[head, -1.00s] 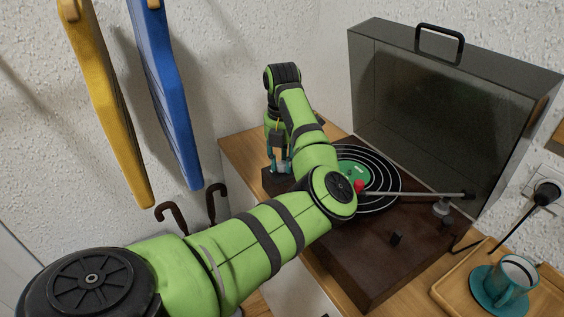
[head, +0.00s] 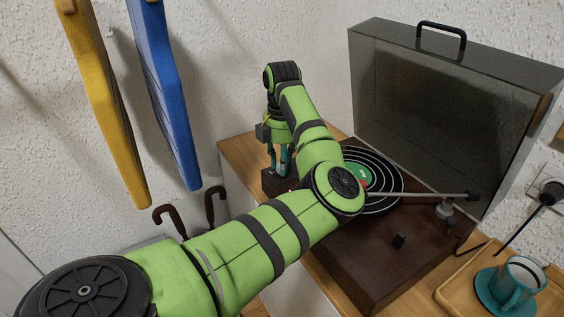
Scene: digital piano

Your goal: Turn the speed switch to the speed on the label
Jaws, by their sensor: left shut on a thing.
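The record player (head: 375,262) has a dark brown base and stands on a wooden cabinet top. A black record (head: 388,196) with a green label (head: 358,175) lies on it, partly behind my left arm. My left gripper (head: 280,172) points down at the base's far left corner, its fingers shut on what appears to be the speed switch. The switch itself is hidden by the fingers, so its setting cannot be read. The print on the green label is too small to read. My right gripper is not in view.
The smoky lid (head: 440,110) stands open at the back. The tonearm (head: 425,195) reaches over the record from the right. A teal cup (head: 515,284) stands on a wooden tray (head: 453,290) at the lower right. Yellow (head: 108,110) and blue (head: 165,100) objects hang at left.

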